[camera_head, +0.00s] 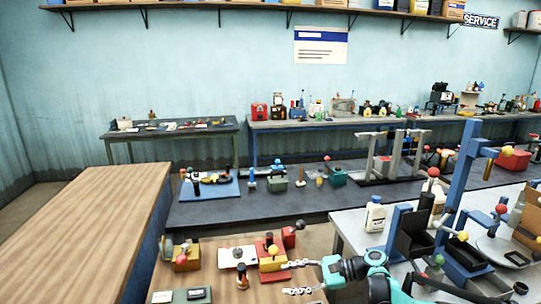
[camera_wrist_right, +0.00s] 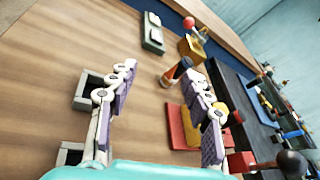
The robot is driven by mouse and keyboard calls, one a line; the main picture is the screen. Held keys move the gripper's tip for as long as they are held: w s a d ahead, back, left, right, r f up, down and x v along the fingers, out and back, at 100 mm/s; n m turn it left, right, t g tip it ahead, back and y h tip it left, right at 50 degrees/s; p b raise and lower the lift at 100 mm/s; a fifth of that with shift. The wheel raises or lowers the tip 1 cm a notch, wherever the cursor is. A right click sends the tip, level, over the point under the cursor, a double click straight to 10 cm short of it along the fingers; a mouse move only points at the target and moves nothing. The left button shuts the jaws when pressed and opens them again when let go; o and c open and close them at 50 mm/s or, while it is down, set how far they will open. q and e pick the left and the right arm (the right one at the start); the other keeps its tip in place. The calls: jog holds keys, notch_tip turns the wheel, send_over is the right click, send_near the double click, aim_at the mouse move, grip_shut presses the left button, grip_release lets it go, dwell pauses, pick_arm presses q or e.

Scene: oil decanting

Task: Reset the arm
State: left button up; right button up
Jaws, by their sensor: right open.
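My right gripper (camera_head: 292,278) reaches in from the lower right in the head view, its two jointed fingers spread and pointing left over the front wooden table (camera_head: 215,285). In the right wrist view the gripper (camera_wrist_right: 158,80) is open, with nothing held between its fingers. A small orange bottle with a dark top (camera_wrist_right: 176,73) shows beyond the gap, close to the right finger's tip in the picture; it also stands on the table in the head view (camera_head: 242,276). My left gripper is in neither view.
A red and yellow fixture (camera_head: 270,252) stands just beyond my fingers. A green tray (camera_head: 162,297) lies at the front left. A white bottle (camera_head: 375,215) and a blue post stand on the grey table at right. The long wooden top (camera_head: 85,225) at left is bare.

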jog(key=s+d+r+n+t+h, duration=0.2)
jog(key=s+n+h, duration=0.5)
jog(key=s, duration=0.7)
jog(key=s+d+f+n+t+h, duration=0.3)
jog(key=s+d+n+h, duration=0.4)
jog(key=s, duration=0.6)
jog(key=d+f, duration=0.1)
jog(key=d, duration=0.1)
jog(key=shift+s+d, duration=0.3)
